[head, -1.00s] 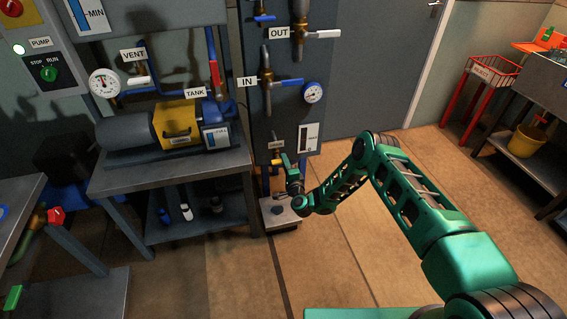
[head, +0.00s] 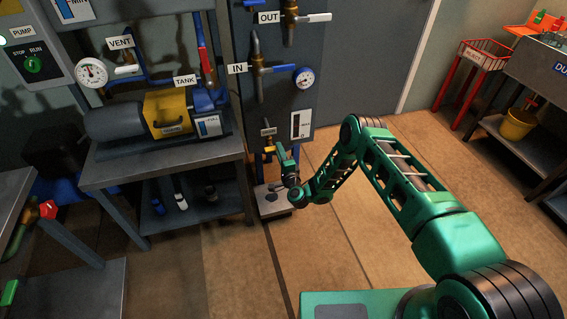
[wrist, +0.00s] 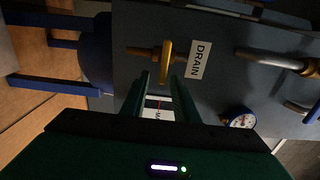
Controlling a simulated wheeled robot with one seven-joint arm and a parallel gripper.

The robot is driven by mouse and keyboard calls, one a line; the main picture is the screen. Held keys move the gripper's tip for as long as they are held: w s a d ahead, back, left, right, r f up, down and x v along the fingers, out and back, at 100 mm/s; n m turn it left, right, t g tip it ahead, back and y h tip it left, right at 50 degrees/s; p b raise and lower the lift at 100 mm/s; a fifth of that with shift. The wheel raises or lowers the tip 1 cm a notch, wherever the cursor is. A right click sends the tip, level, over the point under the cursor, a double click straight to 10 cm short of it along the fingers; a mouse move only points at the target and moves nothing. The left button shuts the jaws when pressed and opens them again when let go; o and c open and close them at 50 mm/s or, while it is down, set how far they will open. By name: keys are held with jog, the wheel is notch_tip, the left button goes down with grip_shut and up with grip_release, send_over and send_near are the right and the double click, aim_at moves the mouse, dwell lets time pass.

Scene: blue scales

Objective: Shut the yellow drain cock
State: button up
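The yellow drain cock handle (wrist: 167,62) shows in the wrist view on a short brass pipe (wrist: 140,53), beside the DRAIN label (wrist: 199,60). It looks crosswise to the pipe there. My gripper (wrist: 160,80) is open, with its two green fingertips apart at the near end of the handle. The handle's near end appears between the tips; I cannot tell whether either finger touches it. In the head view my gripper (head: 284,154) is small at the front of the blue tank panel, and only a bit of the yellow handle (head: 268,149) shows beside it.
A blue-handled IN valve (head: 275,69) and a gauge (head: 305,77) are above on the panel. The pump bench (head: 150,172) stands close on the left. A low grey block (head: 270,203) lies on the floor below my gripper. The floor to the right is open.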

jog(key=v, duration=0.8)
jog(key=shift+s, duration=0.2)
jog(key=shift+d, duration=0.1)
